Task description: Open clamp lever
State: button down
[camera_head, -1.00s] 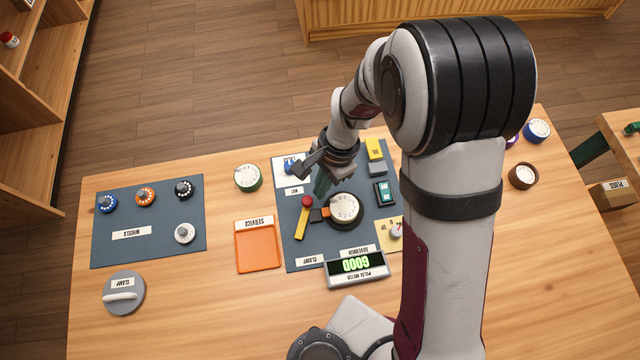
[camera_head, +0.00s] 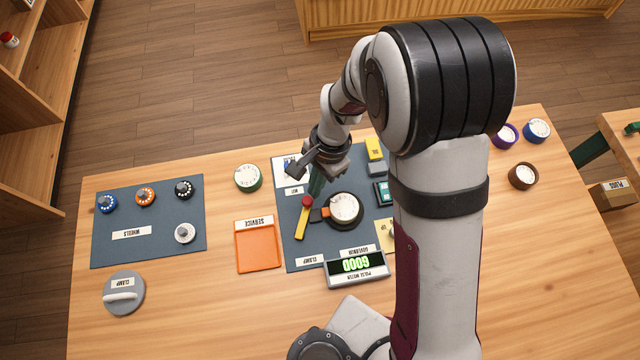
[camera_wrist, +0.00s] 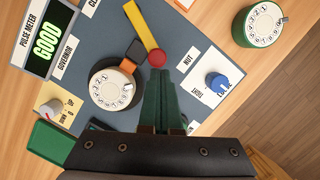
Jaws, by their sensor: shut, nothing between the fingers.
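The clamp lever is a yellow bar (camera_head: 302,222) with a red knob (camera_head: 307,201) at its far end, on the dark mat beside a round dial (camera_head: 344,208). An orange and dark block (camera_head: 319,214) sits between the lever and the dial. In the wrist view the yellow bar (camera_wrist: 140,24) runs up from the red knob (camera_wrist: 157,57). My gripper (camera_wrist: 160,72) has its green fingers together, with the tips just beside the red knob in that view; I cannot tell whether they touch. In the head view my gripper (camera_head: 316,192) is just above and right of the knob.
A pulse meter (camera_head: 357,265) reading GOOD stands at the mat's near edge. A blue knob (camera_wrist: 216,83) is right of my fingers in the wrist view. An orange service tray (camera_head: 258,249) and a green dial (camera_head: 247,178) lie left of the mat.

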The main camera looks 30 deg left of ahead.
jog(key=shift+s+a+n, duration=0.1)
jog(key=shift+a+n, duration=0.25)
jog(key=shift+n, duration=0.15)
jog(key=shift+s+a+n+h, duration=0.3)
jog(key=shift+a+n, duration=0.3)
jog(key=shift+n, duration=0.2)
jog(key=shift+s+a+n+h, duration=0.2)
jog(key=shift+s+a+n, duration=0.1)
jog(key=shift+a+n, duration=0.4)
jog(key=s+a+n, duration=0.1)
jog(key=n, duration=0.1)
jog(key=shift+s+a+n+h, duration=0.2)
jog(key=shift+n+h, duration=0.1)
jog(key=shift+n, duration=0.1)
jog(key=shift+s+a+n, duration=0.5)
jog(key=shift+s+n, duration=0.1)
jog(key=shift+n, duration=0.4)
